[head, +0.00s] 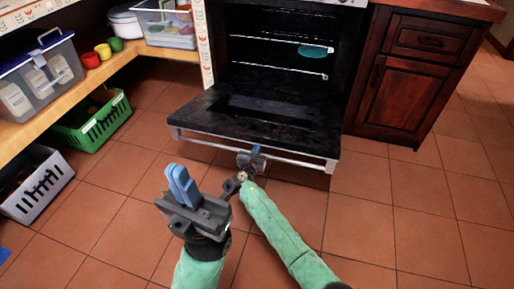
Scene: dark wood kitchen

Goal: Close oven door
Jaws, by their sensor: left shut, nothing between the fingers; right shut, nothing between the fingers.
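The oven door (260,108) is open and lies lowered, roughly level, in front of the dark oven cavity (275,55). Its metal handle bar (205,144) runs along the front edge. My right gripper (256,155) is shut at the middle of the handle. It overlaps the bar in the head view, and I cannot tell whether it touches it. My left gripper (180,184) is shut and empty, raised over the floor in front of the door's left part, with its blue fingers pointing up.
Inside the oven are racks and a teal round item (312,51). A wooden cabinet (415,75) stands right of the oven. On the left, a wooden shelf (125,62) holds bins and cups, with a green crate (95,122) and white basket (38,186) below. Tiled floor at right is clear.

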